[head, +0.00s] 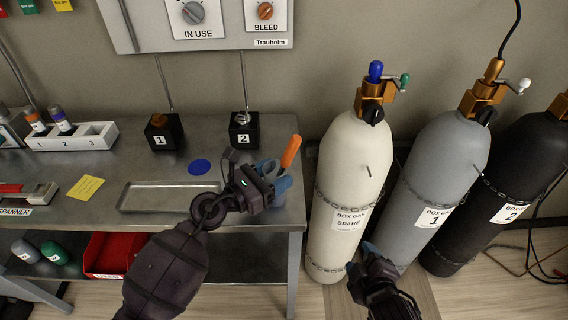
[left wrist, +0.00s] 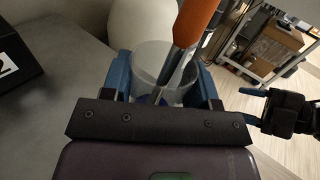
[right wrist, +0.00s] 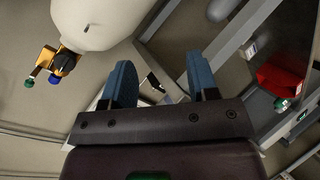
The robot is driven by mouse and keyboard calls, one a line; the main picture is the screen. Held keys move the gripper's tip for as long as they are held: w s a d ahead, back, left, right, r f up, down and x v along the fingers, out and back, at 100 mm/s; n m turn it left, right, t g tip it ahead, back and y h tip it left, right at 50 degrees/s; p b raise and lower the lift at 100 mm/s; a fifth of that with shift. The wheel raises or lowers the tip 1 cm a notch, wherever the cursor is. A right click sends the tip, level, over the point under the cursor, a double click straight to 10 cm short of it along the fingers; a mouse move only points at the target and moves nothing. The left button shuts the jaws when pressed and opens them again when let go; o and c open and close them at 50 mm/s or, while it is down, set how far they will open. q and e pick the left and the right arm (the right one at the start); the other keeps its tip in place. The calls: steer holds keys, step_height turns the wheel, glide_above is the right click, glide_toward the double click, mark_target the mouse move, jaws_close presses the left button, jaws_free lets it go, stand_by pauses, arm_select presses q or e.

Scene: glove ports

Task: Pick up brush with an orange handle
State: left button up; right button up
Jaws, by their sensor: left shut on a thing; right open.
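The brush with an orange handle (head: 291,150) stands tilted, handle up, at the right end of the metal bench. Its orange handle (left wrist: 198,20) and grey shaft also show in the left wrist view, with the lower end inside a clear cup (left wrist: 148,62). My left gripper (head: 276,180) is at the cup; its blue fingers (left wrist: 163,82) press on either side of the cup, with the brush between them but not visibly touched by them. My right gripper (head: 362,258) is open and empty in front of the gas cylinders; its spread fingers show in the right wrist view (right wrist: 161,82).
A cream cylinder (head: 345,180), a grey cylinder (head: 440,170) and a black cylinder (head: 515,165) stand right of the bench. A shallow metal tray (head: 165,196), a blue disc (head: 199,167) and black blocks (head: 243,130) are on the bench. A red bin (head: 110,256) sits below.

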steer(key=w+a+r+n+t, duration=0.2)
steer(key=w+a+r+n, duration=0.2)
steer(key=a+r+n, duration=0.5)
steer(key=n+t, duration=0.3)
steer(key=n, duration=0.8)
glide_toward(293, 150)
steer(key=w, duration=0.1)
steer(key=shift+h, duration=0.3)
steer(key=shift+w+a+f, duration=0.1)
steer(key=shift+w+a, duration=0.05)
steer(key=shift+w, duration=5.85)
jaws_close()
